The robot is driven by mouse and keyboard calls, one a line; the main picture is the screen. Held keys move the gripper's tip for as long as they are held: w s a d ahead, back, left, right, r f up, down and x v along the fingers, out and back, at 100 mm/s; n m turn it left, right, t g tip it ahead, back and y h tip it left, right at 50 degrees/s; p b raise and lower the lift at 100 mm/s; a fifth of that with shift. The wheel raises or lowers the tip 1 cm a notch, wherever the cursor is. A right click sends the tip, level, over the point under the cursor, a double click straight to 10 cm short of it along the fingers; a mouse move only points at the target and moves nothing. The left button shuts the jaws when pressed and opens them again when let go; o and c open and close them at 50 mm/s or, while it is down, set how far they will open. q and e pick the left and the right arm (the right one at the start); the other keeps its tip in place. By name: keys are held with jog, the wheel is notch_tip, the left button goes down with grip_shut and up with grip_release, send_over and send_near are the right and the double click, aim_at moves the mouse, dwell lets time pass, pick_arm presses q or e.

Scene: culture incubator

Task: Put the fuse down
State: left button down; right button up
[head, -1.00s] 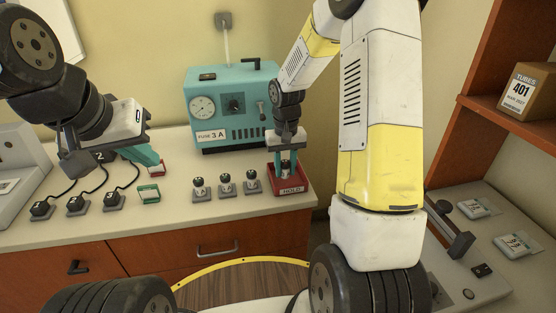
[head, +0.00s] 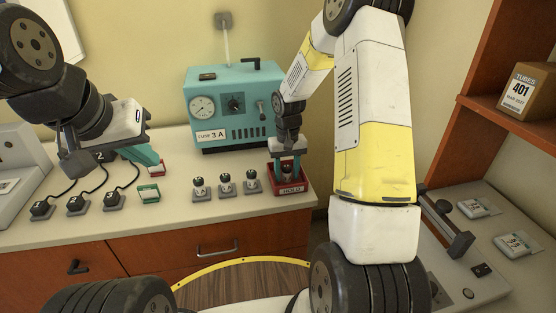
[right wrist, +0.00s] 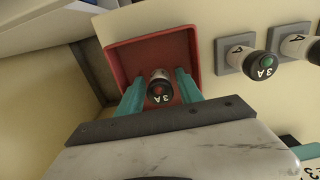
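The fuse (right wrist: 158,88), dark-capped with a red dot and marked 3A, stands in the red tray labelled HOLD (head: 290,188) at the right end of the bench. In the head view the fuse (head: 285,171) shows between my right gripper's fingers. My right gripper (head: 286,164) is over the tray, its teal fingers on both sides of the fuse. In the right wrist view, narrow gaps show between the fingers and the fuse, so the gripper is open around it. My left gripper (head: 150,160) hangs over the left of the bench; its opening is unclear.
Several fuses in grey sockets (head: 225,184) stand in a row left of the tray. Behind is a teal device (head: 235,108) labelled FUSE 3 A.

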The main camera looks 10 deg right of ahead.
aim_at(287, 167)
jog(key=shift+o, duration=0.2)
notch_tip(287, 167, up, 11)
jog(key=shift+r, duration=0.1)
jog(key=s+r+t, duration=0.3)
jog(key=s+r, duration=0.8)
jog(key=r, duration=0.2)
jog(key=s+a+r+t+y, duration=0.2)
jog(key=s+r+t, duration=0.1)
jog(key=s, duration=1)
jog(key=shift+s, duration=0.15)
